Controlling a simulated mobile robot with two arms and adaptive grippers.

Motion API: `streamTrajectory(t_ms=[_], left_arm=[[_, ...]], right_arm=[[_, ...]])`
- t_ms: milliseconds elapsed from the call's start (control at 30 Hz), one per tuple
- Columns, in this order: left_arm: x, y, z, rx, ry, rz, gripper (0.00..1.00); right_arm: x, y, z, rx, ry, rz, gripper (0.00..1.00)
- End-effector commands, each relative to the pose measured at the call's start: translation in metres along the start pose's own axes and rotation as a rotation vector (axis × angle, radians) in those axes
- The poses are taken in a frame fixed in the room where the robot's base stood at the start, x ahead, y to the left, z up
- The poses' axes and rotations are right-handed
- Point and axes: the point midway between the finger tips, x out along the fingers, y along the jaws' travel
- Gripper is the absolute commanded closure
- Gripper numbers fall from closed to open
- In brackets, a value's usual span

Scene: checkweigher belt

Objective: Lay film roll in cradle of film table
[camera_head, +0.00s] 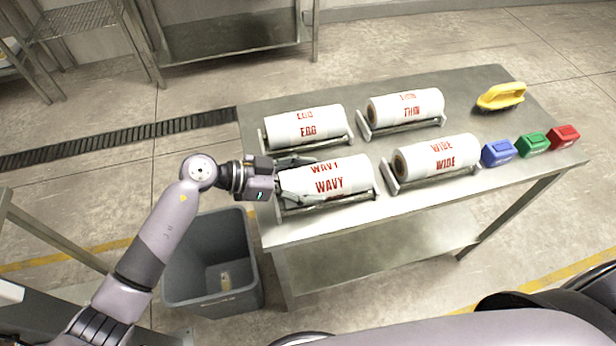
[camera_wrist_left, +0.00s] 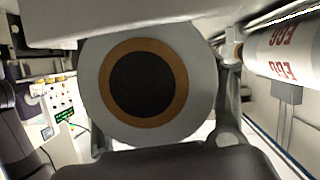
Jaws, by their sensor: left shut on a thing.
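A white film roll with red WAVY print (camera_head: 335,180) lies lengthwise at the cradle (camera_head: 340,205) at the front left of the steel film table (camera_head: 300,232). My left gripper (camera_head: 306,182) comes in from the left and is shut on the left end of this roll, one finger on the far side and one on the near side. In the left wrist view the roll's end, with its brown core ring (camera_wrist_left: 181,85), faces me between the fingers. I cannot tell whether the roll fully rests on the cradle. My right gripper is not in view.
Rolls marked EGG (camera_head: 305,128), THIN (camera_head: 405,108) and WIDE (camera_head: 437,157) lie in the other cradles. A yellow-handled brush (camera_head: 500,95) and blue (camera_head: 498,153), green (camera_head: 532,144) and red (camera_head: 563,137) boxes are on the right. A grey bin (camera_head: 212,262) stands left of the table.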

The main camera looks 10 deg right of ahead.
Motion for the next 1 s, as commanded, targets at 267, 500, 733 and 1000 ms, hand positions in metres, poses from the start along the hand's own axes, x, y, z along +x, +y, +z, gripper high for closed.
streamTrajectory(t_ms=[267, 500, 733, 1000], left_arm=[[0.000, 0.000, -0.002, 0.001, 0.003, -0.001, 0.24], [0.000, 0.000, -0.001, 0.000, 0.001, 0.000, 0.11], [0.000, 0.000, 0.002, -0.002, -0.004, 0.001, 0.11], [-0.028, -0.001, 0.002, -0.001, -0.005, -0.003, 0.11]], right_arm=[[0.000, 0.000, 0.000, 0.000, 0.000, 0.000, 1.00], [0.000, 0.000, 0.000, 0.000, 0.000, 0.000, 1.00], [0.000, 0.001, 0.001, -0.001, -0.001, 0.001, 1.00], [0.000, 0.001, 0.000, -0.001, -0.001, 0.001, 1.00]])
